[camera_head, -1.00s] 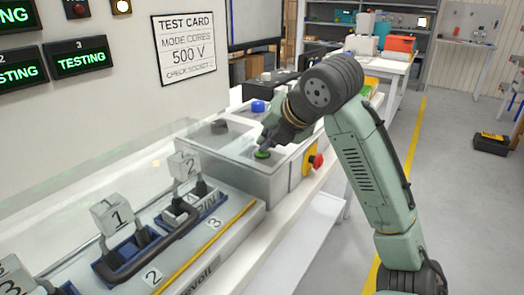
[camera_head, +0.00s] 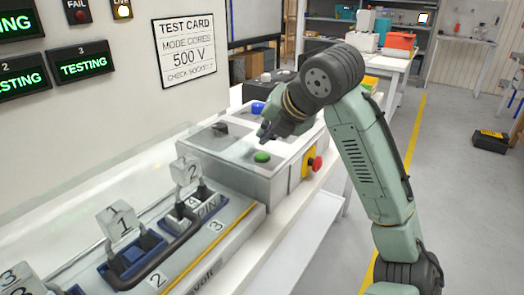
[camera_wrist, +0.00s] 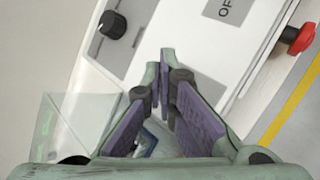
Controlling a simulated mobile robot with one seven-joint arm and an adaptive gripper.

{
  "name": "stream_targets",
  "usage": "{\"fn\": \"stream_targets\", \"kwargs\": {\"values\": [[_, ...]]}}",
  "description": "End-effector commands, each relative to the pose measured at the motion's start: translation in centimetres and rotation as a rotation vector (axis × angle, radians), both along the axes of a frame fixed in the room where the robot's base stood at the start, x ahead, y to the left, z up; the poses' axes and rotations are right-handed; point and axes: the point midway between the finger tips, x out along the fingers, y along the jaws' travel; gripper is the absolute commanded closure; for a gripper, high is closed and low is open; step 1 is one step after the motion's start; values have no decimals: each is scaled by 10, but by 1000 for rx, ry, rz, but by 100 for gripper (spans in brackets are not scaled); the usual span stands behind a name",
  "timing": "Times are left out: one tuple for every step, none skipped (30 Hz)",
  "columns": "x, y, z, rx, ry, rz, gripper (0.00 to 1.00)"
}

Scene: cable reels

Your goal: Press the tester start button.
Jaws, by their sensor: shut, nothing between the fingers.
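The tester (camera_head: 232,175) is a grey box with a white top on the bench. A green button (camera_head: 262,157) sits near its front edge, uncovered in the head view. My gripper (camera_head: 264,133) is shut and empty, its tips above the tester's top, a little behind and apart from the green button. In the wrist view my shut fingers (camera_wrist: 167,58) point over the tester's white top (camera_wrist: 146,18); the green button does not show there. The wall displays, such as the one numbered 3 (camera_head: 84,67), read TESTING in green.
A black knob (camera_head: 219,129) and a blue button (camera_head: 257,108) are on the tester's top. A red stop knob (camera_head: 317,164) juts from its right side. Numbered sockets (camera_head: 128,260) with plugs and cables lie at left. A test card (camera_head: 184,48) hangs on the wall.

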Motion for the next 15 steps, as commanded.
{"fn": "stream_targets", "kwargs": {"values": [[0,0,11,0,-2,1,100],[0,0,14,0,-2,1,100],[0,0,18,0,-2,1,100],[0,0,21,0,-2,1,100],[0,0,24,0,-2,1,100],[0,0,28,0,-1,1,100],[0,0,31,-1,0,1,100],[0,1,34,-1,0,1,100],[0,0,37,-1,0,1,100],[0,0,38,-1,0,1,100],[0,0,39,-1,0,1,100],[0,0,39,-1,1,1,100],[0,0,39,-1,1,1,100],[0,0,39,-1,1,1,100],[0,0,38,-1,1,0,100]]}}
